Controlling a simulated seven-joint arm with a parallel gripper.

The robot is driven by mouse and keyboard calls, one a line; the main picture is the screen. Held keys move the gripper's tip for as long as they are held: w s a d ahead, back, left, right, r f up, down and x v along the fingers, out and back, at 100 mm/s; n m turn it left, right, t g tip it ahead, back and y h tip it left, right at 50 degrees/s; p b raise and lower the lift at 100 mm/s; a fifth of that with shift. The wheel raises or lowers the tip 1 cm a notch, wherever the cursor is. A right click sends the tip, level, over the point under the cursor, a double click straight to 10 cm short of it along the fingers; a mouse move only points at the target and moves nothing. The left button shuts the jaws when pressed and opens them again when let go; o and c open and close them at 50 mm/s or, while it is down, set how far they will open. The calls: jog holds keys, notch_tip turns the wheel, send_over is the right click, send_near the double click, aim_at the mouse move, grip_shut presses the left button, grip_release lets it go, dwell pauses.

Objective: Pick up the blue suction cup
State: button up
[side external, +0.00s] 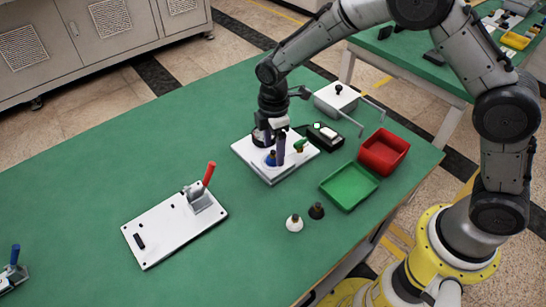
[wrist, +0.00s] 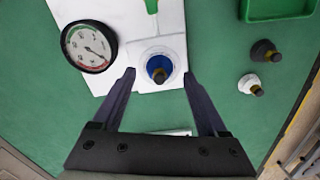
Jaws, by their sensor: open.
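In the side external view the blue suction cup (side external: 270,161) shows low beside my finger, partly hidden. My gripper (wrist: 158,75) is open and empty, pointing down. In the wrist view the cup appears between its two fingertips, with a gap on each side. In the side external view my gripper (side external: 273,150) is over the white plate (side external: 272,178). I cannot tell the exact height of the fingertips relative to the cup.
A round gauge (wrist: 89,46) sits left of the cup on the plate. A white suction cup (side external: 294,223) and a black one (side external: 317,211) stand on the green table near a green tray (side external: 349,204) and a red bin (side external: 383,172). A clamp plate (side external: 165,235) lies left.

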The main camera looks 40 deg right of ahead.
jog(key=shift+f, duration=0.85)
jog(key=shift+c, duration=0.2)
grip_shut()
jog(key=shift+r, duration=0.1)
